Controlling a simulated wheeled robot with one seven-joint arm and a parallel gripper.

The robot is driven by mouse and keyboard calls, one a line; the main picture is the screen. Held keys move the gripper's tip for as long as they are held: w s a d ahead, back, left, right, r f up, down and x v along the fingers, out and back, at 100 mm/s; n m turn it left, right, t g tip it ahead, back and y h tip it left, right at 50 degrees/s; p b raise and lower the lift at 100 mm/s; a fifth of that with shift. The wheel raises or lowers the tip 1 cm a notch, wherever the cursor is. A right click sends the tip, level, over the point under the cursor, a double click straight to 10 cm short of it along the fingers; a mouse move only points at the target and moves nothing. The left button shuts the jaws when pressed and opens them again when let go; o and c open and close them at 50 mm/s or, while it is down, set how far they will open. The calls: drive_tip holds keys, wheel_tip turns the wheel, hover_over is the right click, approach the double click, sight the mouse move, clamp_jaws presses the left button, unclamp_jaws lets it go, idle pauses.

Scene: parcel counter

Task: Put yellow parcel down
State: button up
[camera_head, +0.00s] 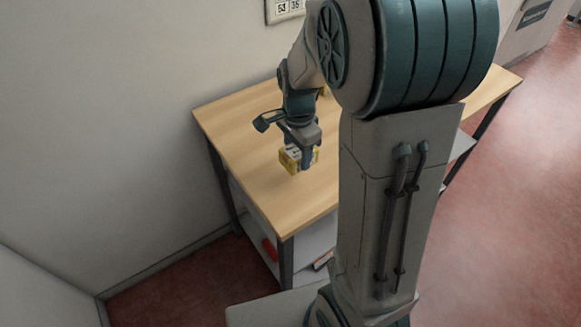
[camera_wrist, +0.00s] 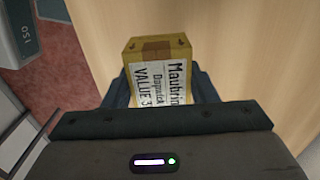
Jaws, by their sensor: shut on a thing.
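The yellow parcel (camera_head: 291,160) is a small box with a white label, held at the wooden counter (camera_head: 240,130). In the wrist view the yellow parcel (camera_wrist: 160,70) shows its label with printed words and a brown tape band. My gripper (camera_head: 300,150) points down and is shut on the parcel, one finger on each side. In the wrist view my gripper's fingers (camera_wrist: 160,88) flank the box. I cannot tell whether the parcel's underside touches the counter top or is slightly above it.
The counter top is bare to the left and front of the parcel. Another small yellow thing (camera_head: 324,91) is partly hidden behind my arm. A red thing (camera_head: 269,249) lies on the lower shelf. A wall runs along the left and back.

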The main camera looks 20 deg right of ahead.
sight(287, 153)
drive_tip(key=a+f, duration=0.1)
drive_tip(key=a, duration=0.1)
drive_tip(key=shift+s+a+f, duration=0.2)
drive_tip(key=shift+a+f, duration=0.1)
drive_tip(key=shift+f, duration=1.95)
drive_tip(key=shift+f, duration=0.15)
drive_tip(key=o, duration=1)
drive_tip(key=shift+o, duration=0.2)
